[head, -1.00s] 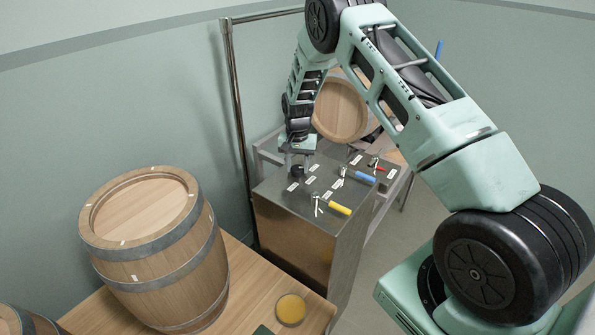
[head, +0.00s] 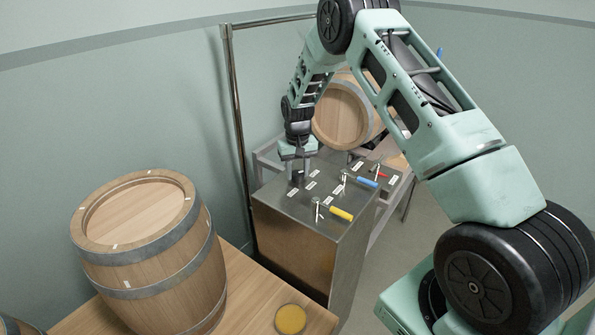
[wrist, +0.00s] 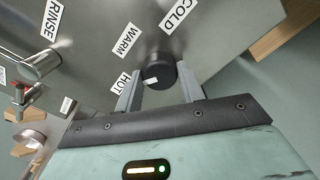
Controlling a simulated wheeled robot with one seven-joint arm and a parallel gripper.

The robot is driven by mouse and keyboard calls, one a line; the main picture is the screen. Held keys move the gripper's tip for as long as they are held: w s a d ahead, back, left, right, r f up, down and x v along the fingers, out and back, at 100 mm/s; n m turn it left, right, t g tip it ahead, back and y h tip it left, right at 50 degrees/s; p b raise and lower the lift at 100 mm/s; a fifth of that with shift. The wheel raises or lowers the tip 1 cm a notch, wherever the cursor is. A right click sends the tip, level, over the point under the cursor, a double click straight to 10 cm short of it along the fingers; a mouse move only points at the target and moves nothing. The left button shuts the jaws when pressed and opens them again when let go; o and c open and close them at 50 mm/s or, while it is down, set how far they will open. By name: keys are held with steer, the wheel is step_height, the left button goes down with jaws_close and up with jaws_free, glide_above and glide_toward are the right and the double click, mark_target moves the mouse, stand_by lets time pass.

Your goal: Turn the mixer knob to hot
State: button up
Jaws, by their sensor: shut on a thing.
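The mixer knob (wrist: 158,72) is a round black knob on the steel top, with a small white mark on its lower-left side in the wrist view, toward the HOT label. The labels HOT (wrist: 122,84), WARM (wrist: 126,40) and COLD (wrist: 178,16) curve around its left and upper side. My gripper (wrist: 159,84) is shut on the knob, one finger on each side.
The steel cabinet (head: 300,238) also carries levers with yellow (head: 341,214), blue (head: 367,183) and red (head: 381,174) handles to the right. A RINSE label (wrist: 52,20) lies near a metal fitting (wrist: 40,62). A large barrel (head: 150,250) stands on the wooden table at front left.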

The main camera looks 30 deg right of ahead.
mark_target(297, 173)
steer(key=o, duration=1)
steer(key=shift+c, duration=0.2)
steer(key=shift+r, duration=0.15)
step_height(297, 173, up, 17)
steer(key=b, duration=0.3)
steer(key=shift+b, duration=0.3)
steer(key=shift+r, duration=0.1)
steer(key=s+a+r+n+y, duration=0.1)
steer(key=s+a+n, duration=0.2)
steer(key=s+a, duration=0.6)
steer(key=s+a+r+n, duration=0.15)
steer(key=s+a, duration=0.35)
steer(key=a, duration=0.9)
steer(key=s+a+f+n, duration=0.1)
steer(key=s+a+n, duration=0.2)
steer(key=s, duration=0.9)
steer(key=s+a+f+n, duration=0.2)
steer(key=s+n, duration=0.1)
steer(key=s, duration=1)
steer(key=shift+s+a+f+n, duration=0.25)
steer(key=shift+a+n, duration=0.1)
steer(key=shift+a, duration=0.05)
